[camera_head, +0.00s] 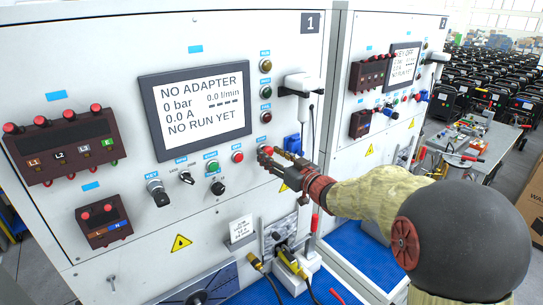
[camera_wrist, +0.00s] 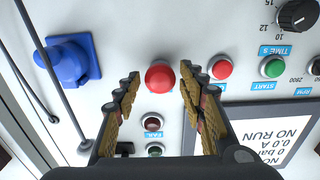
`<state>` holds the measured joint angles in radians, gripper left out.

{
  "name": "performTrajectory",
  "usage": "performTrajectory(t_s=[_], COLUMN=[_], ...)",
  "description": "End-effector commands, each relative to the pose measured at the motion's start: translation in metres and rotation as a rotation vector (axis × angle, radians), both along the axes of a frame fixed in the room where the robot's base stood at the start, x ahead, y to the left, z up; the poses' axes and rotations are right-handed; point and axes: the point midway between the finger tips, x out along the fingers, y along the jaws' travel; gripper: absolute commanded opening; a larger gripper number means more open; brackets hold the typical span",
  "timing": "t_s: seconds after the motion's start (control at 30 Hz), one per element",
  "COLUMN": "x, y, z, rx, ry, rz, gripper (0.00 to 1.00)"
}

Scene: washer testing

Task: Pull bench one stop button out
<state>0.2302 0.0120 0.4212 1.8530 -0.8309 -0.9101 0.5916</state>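The panel marked 1 is bench one. Its large red mushroom stop button (camera_wrist: 160,76) shows between my fingers in the wrist view. My gripper (camera_wrist: 159,90) is open, with one finger on each side of the button and a visible gap to each. Whether the fingertips reach past the button's head in depth cannot be told. A smaller red button (camera_wrist: 221,69) sits just right of my right finger in the wrist view.
A blue socket (camera_wrist: 68,62) and dark hanging cables lie left of my fingers in the wrist view. A green start button (camera_wrist: 272,67) is farther right. The screen (camera_head: 204,104) reads "NO ADAPTER". A key switch (camera_head: 157,192) is at lower left. Bench two (camera_head: 385,120) stands behind my arm.

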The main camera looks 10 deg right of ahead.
Motion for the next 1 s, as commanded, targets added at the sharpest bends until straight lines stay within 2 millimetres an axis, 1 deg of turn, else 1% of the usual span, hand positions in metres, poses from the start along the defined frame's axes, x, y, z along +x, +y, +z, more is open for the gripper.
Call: performTrajectory(t_s=[0.1,0.37,0.47,0.57,0.9,1.0], x=[0.000,0.000,-0.004,-0.016,-0.078,-0.093], y=[0.000,0.000,-0.002,-0.007,-0.034,-0.039], z=[0.000,0.000,0.001,0.000,0.000,0.000], rx=[0.000,0.000,0.000,0.000,-0.001,0.000], ry=[0.000,-0.001,-0.001,0.000,-0.001,0.000], rz=[0.000,0.000,0.000,-0.001,-0.004,-0.003], gripper=[0.48,0.48,0.48,0.48,0.48,0.48])
